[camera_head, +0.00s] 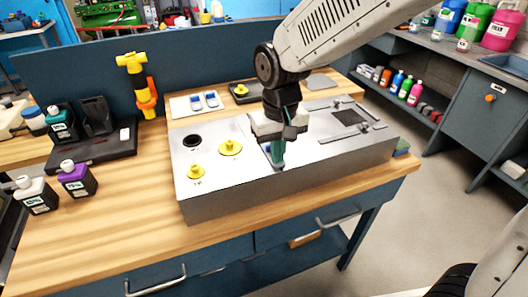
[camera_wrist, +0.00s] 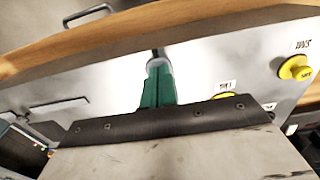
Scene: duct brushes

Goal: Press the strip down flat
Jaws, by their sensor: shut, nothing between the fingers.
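My gripper (camera_head: 277,164) points down over the middle of a grey metal box (camera_head: 235,192) on the workbench. Its green fingers (camera_wrist: 157,72) are together, with nothing seen between them. The fingertips are at or just above the box top, close to its front edge; I cannot tell whether they touch. A small blue patch (camera_head: 266,147) shows just beside the fingers, partly hidden by the gripper. In the wrist view a thin dark piece lies at the fingertips. I cannot tell whether either is the strip, and I cannot make out whether the strip lies flat.
Yellow knobs (camera_head: 230,148) and a round black hole (camera_head: 192,141) are on the box's left half. A dark square opening (camera_head: 349,117) between rails is on its right. Bottles (camera_head: 77,179) and a yellow-orange tool (camera_head: 138,84) stand left. The bench front (camera_head: 130,235) is clear.

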